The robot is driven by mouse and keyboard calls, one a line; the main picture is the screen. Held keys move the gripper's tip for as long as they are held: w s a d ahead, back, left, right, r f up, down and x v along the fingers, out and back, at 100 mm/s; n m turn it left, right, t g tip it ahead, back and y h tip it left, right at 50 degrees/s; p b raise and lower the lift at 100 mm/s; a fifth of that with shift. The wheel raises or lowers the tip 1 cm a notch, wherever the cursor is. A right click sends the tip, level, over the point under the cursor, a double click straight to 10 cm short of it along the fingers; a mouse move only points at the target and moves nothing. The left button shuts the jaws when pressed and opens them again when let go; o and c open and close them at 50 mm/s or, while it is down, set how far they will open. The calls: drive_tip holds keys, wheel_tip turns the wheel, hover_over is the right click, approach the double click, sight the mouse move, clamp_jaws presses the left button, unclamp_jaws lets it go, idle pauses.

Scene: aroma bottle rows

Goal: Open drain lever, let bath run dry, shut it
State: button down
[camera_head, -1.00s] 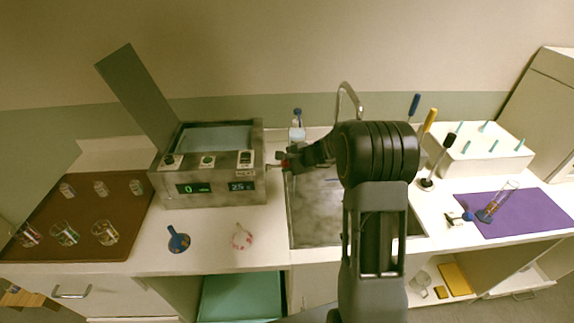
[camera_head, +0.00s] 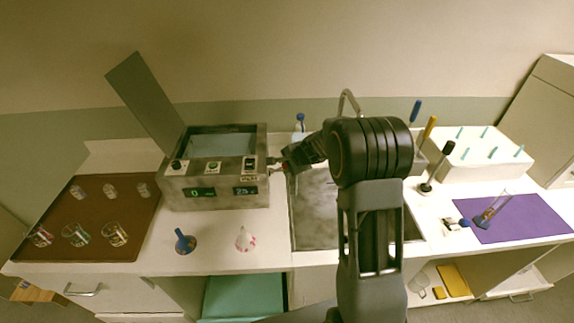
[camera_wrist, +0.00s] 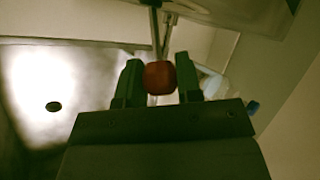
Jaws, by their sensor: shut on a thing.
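The water bath (camera_head: 215,193) is a grey metal box with its lid raised and a pale surface inside the open top. Its front displays are lit. The red drain lever knob (camera_wrist: 160,77) sits between the two fingers of my gripper (camera_wrist: 158,84) in the wrist view. My gripper is shut on it. In the head view my gripper (camera_head: 284,167) is at the right side of the bath, over the sink's left edge. The lever's exact angle and any water stream are hard to make out.
The sink (camera_head: 316,212) with its tall faucet (camera_head: 349,100) lies right of the bath. A brown tray (camera_head: 85,245) with several glass beakers is at left. A purple mat (camera_head: 530,222) and white rack (camera_head: 470,165) are at right.

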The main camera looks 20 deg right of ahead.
drive_tip(key=c, duration=0.8)
unclamp_jaws()
drive_tip(key=b+v, duration=0.1)
drive_tip(key=v, duration=1.2)
drive_tip(key=shift+s+d+r+b, duration=0.1)
drive_tip(key=shift+s+r+b, duration=0.1)
drive_tip(key=shift+r+b, duration=0.15)
drive_tip(key=shift+s+a+r+n+g+h, duration=0.3)
drive_tip(key=shift+s+a+n+h, duration=0.5)
drive_tip(key=shift+s+n, duration=2.25)
drive_tip(key=shift+s+a+r+n+g+h, duration=0.3)
drive_tip(key=shift+s+a+n+h, duration=0.95)
drive_tip(key=shift+s, duration=3.1)
drive_tip(key=shift+s+a+r+n+g+h, duration=0.1)
drive_tip(key=shift+s+a+r+n+g, duration=0.35)
drive_tip(key=shift+s+n, duration=2.8)
